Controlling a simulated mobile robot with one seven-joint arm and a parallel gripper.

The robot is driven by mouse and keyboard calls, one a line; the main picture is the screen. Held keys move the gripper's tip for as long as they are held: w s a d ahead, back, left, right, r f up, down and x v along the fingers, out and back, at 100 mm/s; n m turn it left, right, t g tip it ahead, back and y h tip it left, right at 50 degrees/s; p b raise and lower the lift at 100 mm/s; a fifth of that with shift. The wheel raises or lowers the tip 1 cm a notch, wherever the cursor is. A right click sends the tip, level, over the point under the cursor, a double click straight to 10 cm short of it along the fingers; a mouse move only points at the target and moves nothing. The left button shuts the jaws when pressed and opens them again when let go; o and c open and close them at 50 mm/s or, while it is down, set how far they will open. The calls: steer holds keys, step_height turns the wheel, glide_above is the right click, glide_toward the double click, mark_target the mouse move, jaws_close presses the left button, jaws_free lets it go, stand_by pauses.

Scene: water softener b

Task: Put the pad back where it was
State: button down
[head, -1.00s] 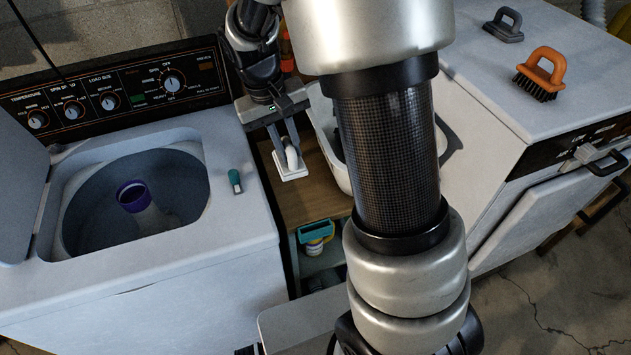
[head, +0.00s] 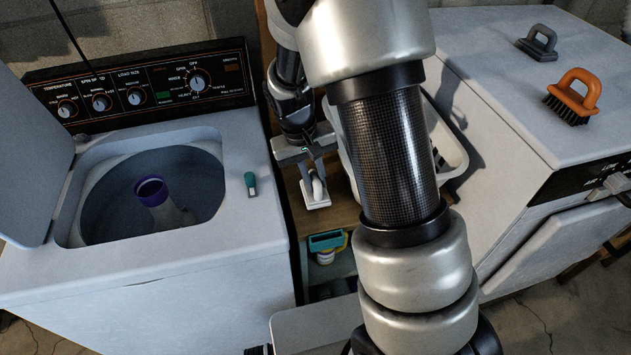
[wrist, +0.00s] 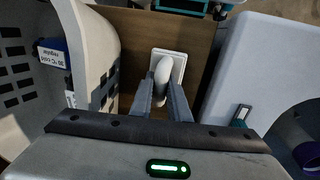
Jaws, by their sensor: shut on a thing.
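The white pad, a square plate with a rounded handle, is in my gripper. In the head view the pad (head: 317,201) is over the wooden top between the washer and the dryer, near its front edge. My gripper (head: 315,182) is shut on the handle from above. In the wrist view the pad (wrist: 178,64) has its plate beyond the fingertips, and my gripper (wrist: 162,96) has one finger on each side of the handle. I cannot tell whether the plate touches the wood.
The washer (head: 264,225) stands open at left, with a small teal-capped item (head: 250,184) on its rim. A white basket (head: 455,150) is right of my gripper. A teal item (head: 327,241) is on a lower shelf. The dryer top holds an orange brush (head: 573,92) and grey handled block (head: 537,42).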

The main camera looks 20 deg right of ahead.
mark_target(306, 191)
steer(key=shift+f, duration=0.5)
steer(key=shift+f, duration=0.2)
steer(key=c, duration=1.7)
jaws_free()
steer(key=shift+r, duration=0.1)
step_height(306, 191, up, 12)
steer(key=a, duration=0.2)
steer(key=shift+s+d+r+t+y, duration=0.35)
steer(key=shift+s+r+t, duration=0.6)
steer(key=shift+s+r, duration=1.8)
steer(key=shift+s+d+r+t+y, duration=0.35)
steer(key=shift+s+r+t, duration=0.55)
steer(key=shift+s+r, duration=1.85)
steer(key=shift+s+d+r+t+y, duration=0.35)
steer(key=shift+s+r+t, duration=1.05)
steer(key=shift+s, duration=2.25)
